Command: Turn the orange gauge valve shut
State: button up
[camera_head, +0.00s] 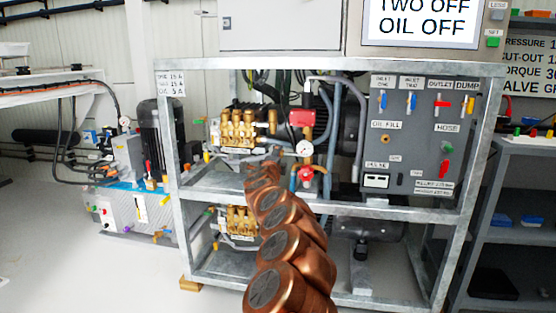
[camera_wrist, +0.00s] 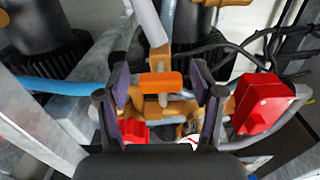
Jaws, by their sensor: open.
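The orange gauge valve handle (camera_wrist: 155,86) shows in the wrist view as a short flat bar lying crosswise, with brass-coloured fittings below it. My gripper (camera_wrist: 160,76) is open, with one dark finger on each side of the handle; I cannot tell whether either touches it. A white gauge face (camera_wrist: 193,140) shows partly behind the gripper's base. In the head view, my gripper (camera_head: 264,160) is at the rack's middle level, left of the round gauge (camera_head: 304,148). I cannot make out the orange handle there; my arm and gripper cover that area.
A red box (camera_wrist: 264,103) stands right of the gripper in the wrist view, with black cables above it. A red knob (camera_head: 306,174) sits below the gauge. The brass pump (camera_head: 237,128) is at the left. The grey valve panel (camera_head: 410,110) and rack posts bound the right.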

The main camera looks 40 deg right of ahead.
jog(key=v, duration=1.2)
dwell(0.6)
dwell(0.5)
